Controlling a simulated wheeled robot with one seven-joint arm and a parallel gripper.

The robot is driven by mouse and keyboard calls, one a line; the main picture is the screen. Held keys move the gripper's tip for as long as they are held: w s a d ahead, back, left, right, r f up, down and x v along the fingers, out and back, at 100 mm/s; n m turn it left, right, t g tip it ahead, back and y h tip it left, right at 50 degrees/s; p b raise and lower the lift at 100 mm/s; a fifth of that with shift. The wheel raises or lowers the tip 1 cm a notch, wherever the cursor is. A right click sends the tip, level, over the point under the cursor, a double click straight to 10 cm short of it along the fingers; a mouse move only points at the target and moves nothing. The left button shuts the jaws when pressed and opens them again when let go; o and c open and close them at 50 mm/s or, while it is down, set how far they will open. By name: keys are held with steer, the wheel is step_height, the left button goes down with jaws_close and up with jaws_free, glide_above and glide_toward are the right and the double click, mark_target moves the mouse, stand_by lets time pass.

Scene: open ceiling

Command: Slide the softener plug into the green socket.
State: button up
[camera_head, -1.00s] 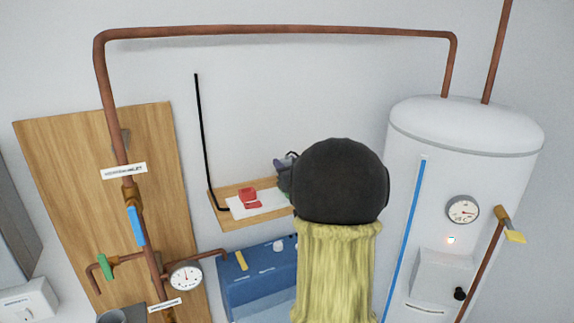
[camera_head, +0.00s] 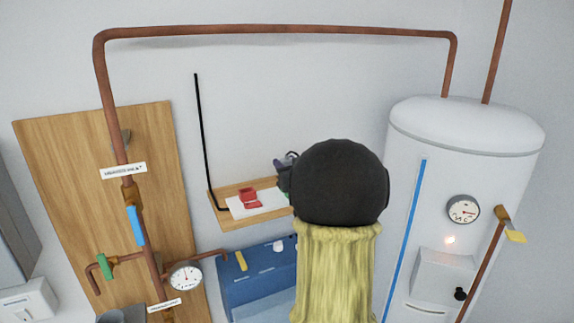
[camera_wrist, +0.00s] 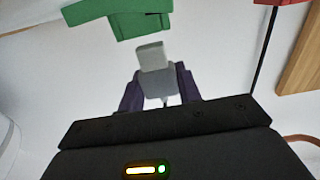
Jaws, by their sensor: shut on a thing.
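The softener plug (camera_wrist: 158,82) is grey with a paler flat tip, seen in the wrist view. My gripper (camera_wrist: 160,92) is shut on it, with a purple finger on each side. The green socket (camera_wrist: 112,14) is at the top of the wrist view, just beyond the plug's tip. The tip appears outside the socket; I cannot tell whether they touch.
A red socket (camera_head: 249,194) stands on a white sheet on the wooden shelf (camera_head: 229,219). A blue tank (camera_head: 245,291) is below. Copper pipes and a valve board (camera_head: 62,160) are at left, and a white boiler (camera_head: 455,135) at right.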

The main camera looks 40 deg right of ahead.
steer(key=shift+f+b, duration=1.45)
steer(key=shift+f, duration=0.15)
steer(key=o, duration=1)
steer(key=shift+o, duration=0.2)
steer(key=b+v, duration=0.4)
steer(key=v, duration=1.3)
steer(key=shift+s, duration=0.2)
steer(key=shift+f, duration=0.1)
